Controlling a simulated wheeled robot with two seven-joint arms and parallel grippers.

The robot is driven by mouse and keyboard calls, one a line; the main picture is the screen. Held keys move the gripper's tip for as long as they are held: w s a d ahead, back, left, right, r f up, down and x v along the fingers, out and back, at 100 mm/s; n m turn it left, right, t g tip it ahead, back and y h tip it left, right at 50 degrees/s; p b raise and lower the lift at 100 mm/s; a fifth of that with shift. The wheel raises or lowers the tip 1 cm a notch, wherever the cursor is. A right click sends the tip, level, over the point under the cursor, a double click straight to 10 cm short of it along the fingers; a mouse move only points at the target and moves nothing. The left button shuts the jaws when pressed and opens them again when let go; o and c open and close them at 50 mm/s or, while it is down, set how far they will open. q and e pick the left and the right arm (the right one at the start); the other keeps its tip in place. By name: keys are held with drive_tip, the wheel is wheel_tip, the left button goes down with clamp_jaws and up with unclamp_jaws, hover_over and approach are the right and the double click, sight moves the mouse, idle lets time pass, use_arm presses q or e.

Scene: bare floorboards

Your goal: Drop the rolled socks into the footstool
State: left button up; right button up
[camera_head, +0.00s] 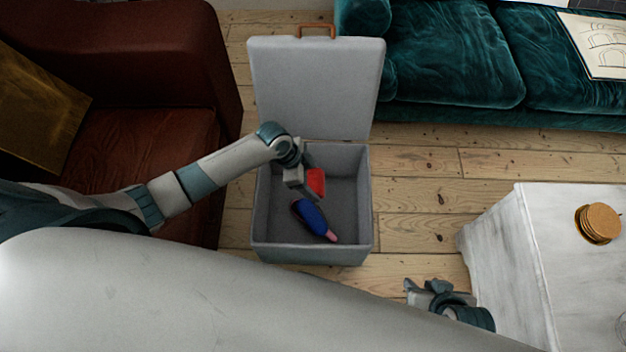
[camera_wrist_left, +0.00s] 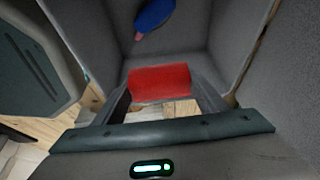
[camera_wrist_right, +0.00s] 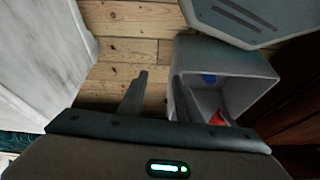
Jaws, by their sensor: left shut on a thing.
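The footstool (camera_head: 312,252) is a grey open box with its lid (camera_head: 315,85) raised at the back. My left gripper (camera_head: 311,188) is inside the opening, shut on a red roll (camera_head: 317,182), which looks like the rolled socks. In the left wrist view the red roll (camera_wrist_left: 160,83) sits between the two fingers, above the box floor. A blue object with a pink end (camera_head: 312,217) lies on the footstool's floor, apart from the roll. My right gripper (camera_head: 421,287) is open and empty, outside the footstool at lower right; its spread fingers (camera_wrist_right: 155,98) show in the right wrist view.
A brown leather armchair (camera_head: 160,130) stands close on the left. A teal sofa (camera_head: 450,60) is behind on the right. A white table (camera_head: 510,240) with round coasters (camera_head: 598,223) stands at right. Bare floorboards (camera_head: 420,190) lie between footstool and table.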

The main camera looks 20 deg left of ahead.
use_arm(q)
wheel_tip(320, 180, down, 2)
drive_tip(key=shift+f+b, duration=0.1)
drive_tip(key=shift+b, duration=0.65)
drive_tip(key=shift+f, duration=0.15)
use_arm(e)
drive_tip(key=shift+w+a+r+t+y, duration=0.1)
drive_tip(key=shift+w+a+t+y, duration=0.1)
drive_tip(key=shift+w+a+t, duration=0.25)
drive_tip(key=shift+w+a+t+y, duration=0.2)
drive_tip(key=shift+w+a, duration=0.05)
drive_tip(key=shift+a, duration=0.45)
drive_tip(key=shift+w+a+r+t+y, duration=0.1)
drive_tip(key=shift+w+a+t+y, duration=0.1)
drive_tip(key=shift+w+a+t, duration=0.25)
drive_tip(key=shift+s+a, duration=0.1)
use_arm(q)
drive_tip(key=o, duration=1.1)
drive_tip(key=shift+o, duration=0.2)
drive_tip(key=p+v, duration=0.2)
drive_tip(key=v, duration=1.5)
drive_tip(key=shift+a, duration=0.15)
use_arm(e)
drive_tip(key=d, duration=0.1)
drive_tip(key=s+d+g+h, duration=0.1)
drive_tip(key=s+d+g, duration=0.1)
drive_tip(key=d, duration=0.1)
drive_tip(key=shift+s+f, duration=0.1)
drive_tip(key=shift+f, duration=0.15)
